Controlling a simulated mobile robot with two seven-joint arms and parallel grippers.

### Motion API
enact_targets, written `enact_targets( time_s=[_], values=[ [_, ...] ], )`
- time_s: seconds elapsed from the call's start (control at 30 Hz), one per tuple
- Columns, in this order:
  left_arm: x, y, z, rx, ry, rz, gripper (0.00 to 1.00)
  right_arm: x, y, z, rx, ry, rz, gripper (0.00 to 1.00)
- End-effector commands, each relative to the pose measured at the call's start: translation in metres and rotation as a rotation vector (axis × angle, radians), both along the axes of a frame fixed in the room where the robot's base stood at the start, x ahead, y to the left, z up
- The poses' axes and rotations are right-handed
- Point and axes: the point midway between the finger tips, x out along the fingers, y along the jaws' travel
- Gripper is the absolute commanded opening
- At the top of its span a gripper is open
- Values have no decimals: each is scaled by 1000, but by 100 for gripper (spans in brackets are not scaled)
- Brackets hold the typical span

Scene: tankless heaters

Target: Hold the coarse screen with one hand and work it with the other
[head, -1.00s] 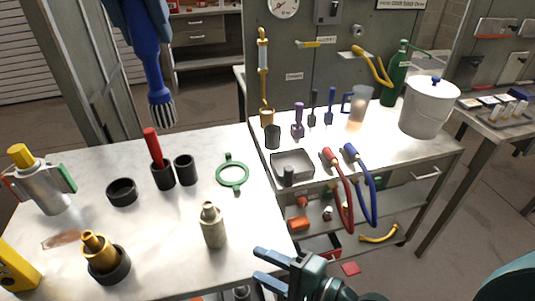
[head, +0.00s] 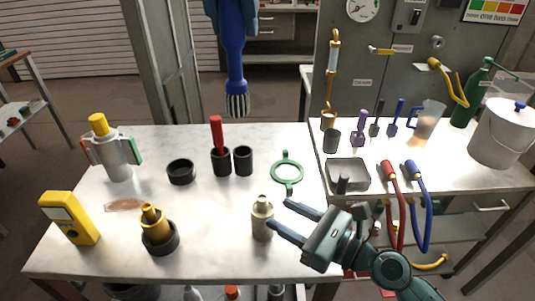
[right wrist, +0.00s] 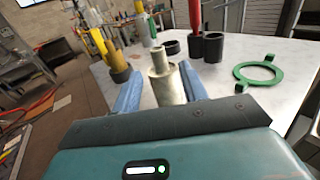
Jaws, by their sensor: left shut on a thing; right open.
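A beige cylinder with a narrow neck (head: 262,222), which looks like the coarse screen, stands upright near the table's front right. My right gripper (head: 279,217) is open, with its blue fingertips just right of the cylinder. In the right wrist view the cylinder (right wrist: 167,82) stands upright between the two fingers in the picture, with no clear grip on it. My left gripper (head: 232,12), partly cut off at the top, is shut on a blue-handled brush (head: 234,60). The brush hangs bristles down, above the table's back edge.
On the table (head: 100,262) are a green ring (head: 287,185), black cups (head: 243,160), one with a red handle (head: 216,132), a brass fitting (head: 152,218), a yellow meter (head: 70,218) and a silver canister (head: 115,155). A metal tray (head: 348,174) and hoses stand right.

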Motion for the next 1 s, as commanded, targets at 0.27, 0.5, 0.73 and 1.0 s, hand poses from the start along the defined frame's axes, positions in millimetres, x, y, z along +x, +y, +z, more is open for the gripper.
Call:
enact_targets(
  time_s=[0.27, 0.5, 0.73, 1.0],
  values=[
    [0, 0, 0, 0, 0, 0, 2, 28, 38, 0, 2, -1, 0, 43],
    [0, 0, 0, 0, 0, 0, 2, 36, 50, 0, -2, -1, 0, 43],
    [0, 0, 0, 0, 0, 0, 2, 36, 50, 0, -1, 0, 0, 43],
    [0, 0, 0, 0, 0, 0, 2, 36, 50, 0, -2, -1, 0, 23]
  ],
)
